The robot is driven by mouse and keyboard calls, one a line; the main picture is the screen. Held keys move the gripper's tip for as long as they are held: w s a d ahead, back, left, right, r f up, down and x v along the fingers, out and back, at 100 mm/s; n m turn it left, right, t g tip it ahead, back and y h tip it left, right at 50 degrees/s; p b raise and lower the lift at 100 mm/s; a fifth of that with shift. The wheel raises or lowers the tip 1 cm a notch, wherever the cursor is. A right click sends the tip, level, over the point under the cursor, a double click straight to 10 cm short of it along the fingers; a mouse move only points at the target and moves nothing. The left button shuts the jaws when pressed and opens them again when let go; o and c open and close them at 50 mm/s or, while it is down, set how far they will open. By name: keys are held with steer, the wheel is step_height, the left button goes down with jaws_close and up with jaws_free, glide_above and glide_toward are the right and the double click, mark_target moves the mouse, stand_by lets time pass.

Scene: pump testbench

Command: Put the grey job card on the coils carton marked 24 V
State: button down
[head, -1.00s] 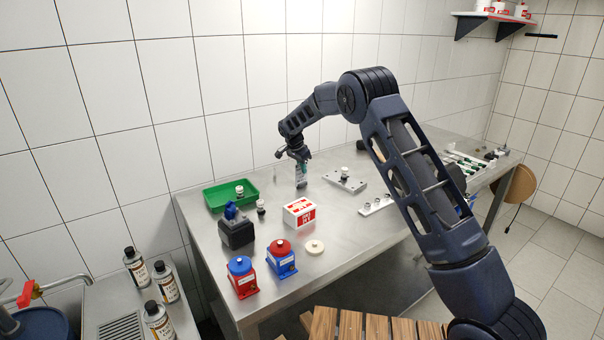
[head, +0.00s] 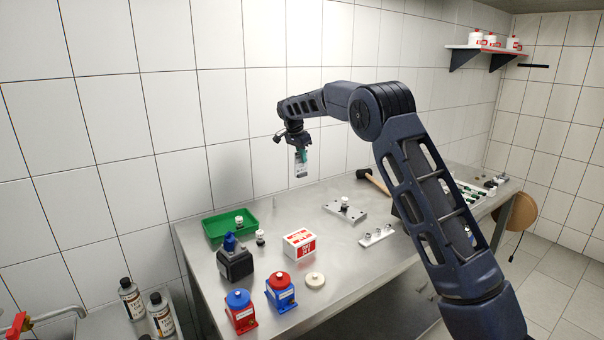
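My gripper (head: 300,152) is above the back part of the steel bench, pointing down. It looks shut on a small grey card (head: 300,169), which hangs upright below the fingers, clear of the bench. The card's print is too small to read. A red and white carton (head: 299,243) stands on the bench, below the card in the picture and nearer the front. Its top is bare, and its lettering is too small to read surely.
The steel bench (head: 345,261) also bears a green tray (head: 213,236), a dark block with a blue top (head: 236,262), a blue-topped red pump (head: 239,312), a red-topped blue pump (head: 280,292), a cream disc (head: 315,280) and a metal plate (head: 346,211). A hammer (head: 373,181) lies behind.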

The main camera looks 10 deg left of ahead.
steer(key=shift+s+r, duration=0.3)
steer(key=shift+r, duration=0.1)
steer(key=s+d+r+m, duration=0.1)
steer(key=s+d+r, duration=0.15)
steer(key=s, duration=0.95)
steer(key=s+d+r, duration=0.2)
steer(key=s+r, duration=0.2)
steer(key=s, duration=0.7)
steer(key=f, duration=2)
steer(key=shift+s+a, duration=0.1)
steer(key=shift+s, duration=0.1)
steer(key=shift+f, duration=0.1)
steer(key=c, duration=1.6)
jaws_free()
steer(key=shift+c, duration=0.2)
steer(key=v, duration=1.2)
steer(key=shift+a, duration=0.2)
